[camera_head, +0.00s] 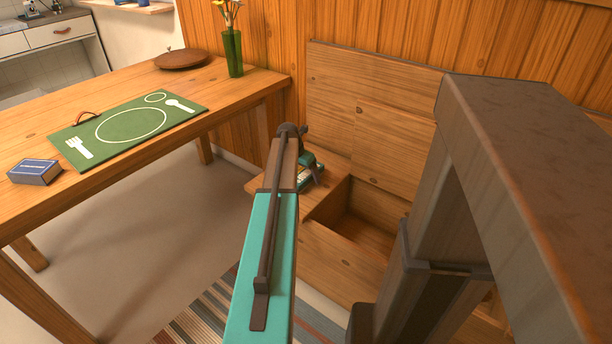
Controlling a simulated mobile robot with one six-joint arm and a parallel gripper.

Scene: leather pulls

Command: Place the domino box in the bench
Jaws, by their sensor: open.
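A small dark blue box (35,172), which looks like the domino box, lies on the wooden table at the left. Its printing is too small to read. The wooden bench (342,262) stands at the centre right, with its lid (372,110) raised against the wall and a compartment (358,222) showing open. The visible part of the compartment looks empty. My gripper (312,178) is open at the bench's left side, far from the blue box. My arm hides part of it, and a pale patch beside it is too small to make out.
The table (215,95) carries a green placemat (95,143), a reddish-brown leather loop (88,117), a brown round lidded dish (181,60) and a green vase (232,52) with flowers. A striped rug (205,315) lies on the floor. Floor shows between table and bench.

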